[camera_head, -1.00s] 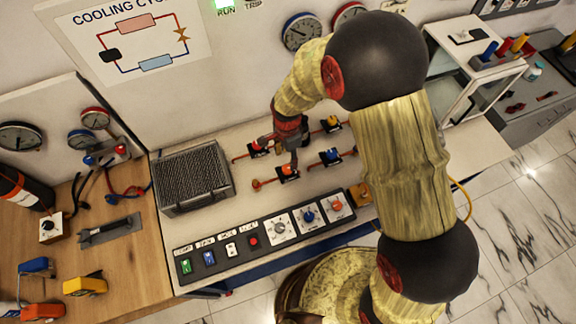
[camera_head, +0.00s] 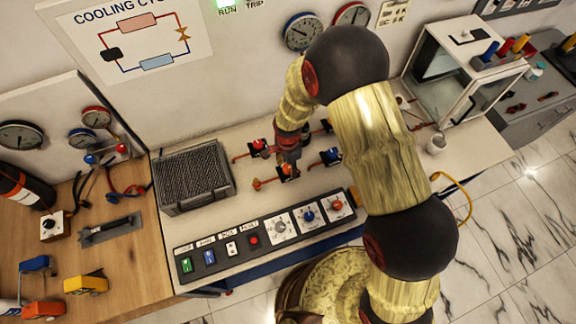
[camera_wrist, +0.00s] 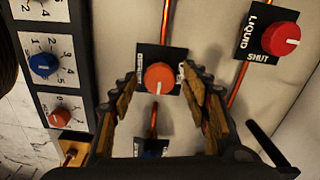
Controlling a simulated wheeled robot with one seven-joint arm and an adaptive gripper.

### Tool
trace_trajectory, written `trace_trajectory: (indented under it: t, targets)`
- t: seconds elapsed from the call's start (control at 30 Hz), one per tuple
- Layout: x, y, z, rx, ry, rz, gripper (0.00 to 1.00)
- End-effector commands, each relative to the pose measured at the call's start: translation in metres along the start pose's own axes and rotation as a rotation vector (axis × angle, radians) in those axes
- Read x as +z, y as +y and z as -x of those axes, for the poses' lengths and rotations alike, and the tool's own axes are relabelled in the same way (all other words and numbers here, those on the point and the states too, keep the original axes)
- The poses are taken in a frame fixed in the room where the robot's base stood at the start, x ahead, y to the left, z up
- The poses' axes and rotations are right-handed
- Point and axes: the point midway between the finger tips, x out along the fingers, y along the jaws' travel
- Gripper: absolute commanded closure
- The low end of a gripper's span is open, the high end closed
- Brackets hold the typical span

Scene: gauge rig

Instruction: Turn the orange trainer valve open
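The orange trainer valve (camera_head: 286,170) is a round orange knob on a black plate, set in a copper-coloured pipe line on the white bench. In the wrist view the orange knob (camera_wrist: 160,77) sits between my two fingertips, with a pale pointer mark on it. My gripper (camera_wrist: 162,86) is open around the knob, with a visible gap on both sides. In the head view my gripper (camera_head: 289,152) is at the valve and partly hides its plate.
A red valve (camera_wrist: 281,38) marked LIQUID and SHUT is close by. A blue valve (camera_head: 331,156) stands to the right of the orange one. A control panel (camera_head: 265,237) with dials lies in front. A grey finned block (camera_head: 193,176) stands to the left.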

Motion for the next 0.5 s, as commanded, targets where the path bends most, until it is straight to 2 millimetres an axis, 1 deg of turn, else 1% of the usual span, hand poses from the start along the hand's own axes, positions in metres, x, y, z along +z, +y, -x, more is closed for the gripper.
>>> trace_trajectory:
  t: [0.07,0.5]
  targets:
    - [0.0000,0.0000,0.0001,0.000,0.000,0.000,0.59]
    - [0.0000,0.0000,0.0002,0.000,0.000,0.000,0.84]
